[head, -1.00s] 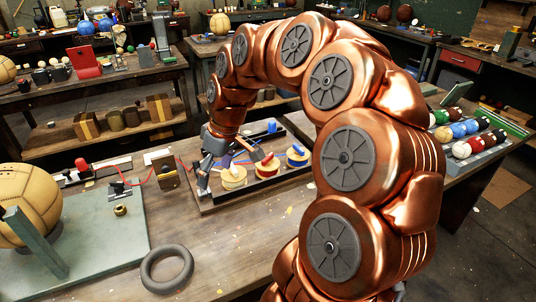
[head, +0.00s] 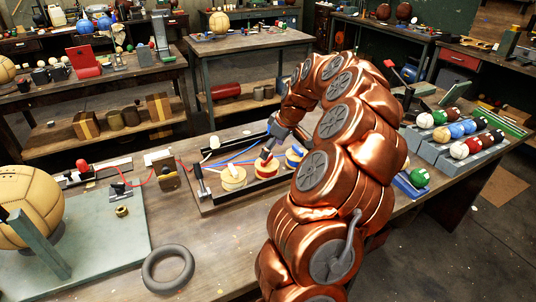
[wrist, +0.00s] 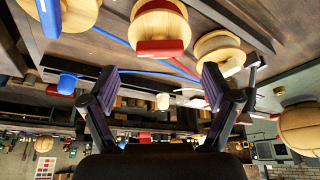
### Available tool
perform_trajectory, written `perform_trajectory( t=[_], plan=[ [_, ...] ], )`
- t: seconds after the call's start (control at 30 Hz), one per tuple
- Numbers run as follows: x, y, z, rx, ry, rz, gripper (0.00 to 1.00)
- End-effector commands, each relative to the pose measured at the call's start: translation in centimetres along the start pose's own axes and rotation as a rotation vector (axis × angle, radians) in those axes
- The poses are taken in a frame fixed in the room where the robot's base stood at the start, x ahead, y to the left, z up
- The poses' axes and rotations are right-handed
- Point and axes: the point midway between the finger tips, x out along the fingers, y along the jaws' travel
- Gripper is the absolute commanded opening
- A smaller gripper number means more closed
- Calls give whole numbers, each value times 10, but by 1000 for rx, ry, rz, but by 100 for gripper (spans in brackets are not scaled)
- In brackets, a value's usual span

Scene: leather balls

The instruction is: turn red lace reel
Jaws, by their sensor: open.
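The red lace reel (head: 266,170) is the middle one of three wooden reels on a board on the bench. It has a red top and also shows at the top middle of the wrist view (wrist: 160,22). My gripper (head: 267,153) is right by this reel in the head view, and part of it is hidden by my arm. In the wrist view my gripper (wrist: 161,85) is open and empty, with the reel beyond and between its fingers. I cannot tell whether a finger touches it.
A pale reel (head: 232,180) stands left of the red one, and a blue-topped reel (head: 294,158) right. A small lever (head: 200,182) stands at the board's left edge. Red and blue laces run across the board. A dark ring (head: 167,269) lies on clear bench in front.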

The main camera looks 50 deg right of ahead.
Motion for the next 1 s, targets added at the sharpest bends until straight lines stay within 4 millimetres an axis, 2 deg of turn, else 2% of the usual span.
perform_trajectory(
  t=[0.3,0.6,1.0],
  plan=[
    [39,0,0,2,-2,-3,88],
    [43,0,0,1,1,0,88],
    [43,0,0,1,0,1,46]
  ],
)
